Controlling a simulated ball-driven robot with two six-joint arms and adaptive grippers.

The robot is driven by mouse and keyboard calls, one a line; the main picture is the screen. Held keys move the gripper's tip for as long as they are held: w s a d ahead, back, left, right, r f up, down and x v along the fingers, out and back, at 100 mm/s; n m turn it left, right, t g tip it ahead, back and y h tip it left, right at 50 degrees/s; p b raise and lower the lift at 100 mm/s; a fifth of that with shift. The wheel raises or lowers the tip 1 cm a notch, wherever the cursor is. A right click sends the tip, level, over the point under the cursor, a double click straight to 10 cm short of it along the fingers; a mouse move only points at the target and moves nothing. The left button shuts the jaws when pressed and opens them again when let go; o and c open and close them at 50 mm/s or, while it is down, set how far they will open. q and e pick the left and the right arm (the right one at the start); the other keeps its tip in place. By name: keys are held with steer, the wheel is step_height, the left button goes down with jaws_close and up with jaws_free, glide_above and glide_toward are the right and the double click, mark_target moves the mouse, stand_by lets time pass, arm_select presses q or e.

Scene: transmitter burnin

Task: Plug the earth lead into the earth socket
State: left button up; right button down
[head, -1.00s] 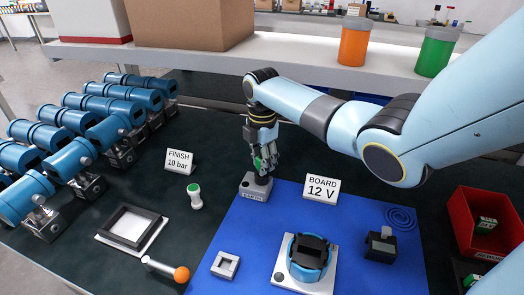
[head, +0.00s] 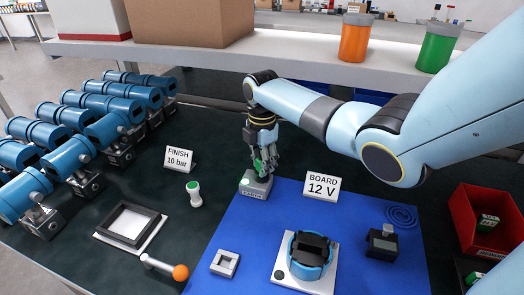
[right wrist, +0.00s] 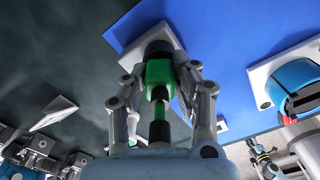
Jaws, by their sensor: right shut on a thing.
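The earth socket (head: 256,189) is a grey block marked EARTH at the left edge of the blue mat. My right gripper (head: 264,166) is right above it, pointing down and shut on the green earth lead plug (right wrist: 158,76). In the right wrist view, the plug's dark end (right wrist: 158,48) meets the block's top between my fingers. The contact itself is partly hidden, so I cannot tell its exact depth. A small green spot (head: 244,182) shows on the block's top, left of the plug. My left gripper is not in view.
The 12 V board sign (head: 322,187) stands just right of the socket. A blue round unit on a white plate (head: 292,281), a dark small block (head: 382,244) and a red bin (head: 466,235) lie farther right. A green-topped white peg (head: 194,194) stands left.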

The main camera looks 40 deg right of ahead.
steer(key=c, duration=1)
jaws_free()
steer(key=shift+o, duration=0.2)
step_height(320, 180, up, 8)
steer(key=shift+f, duration=0.25)
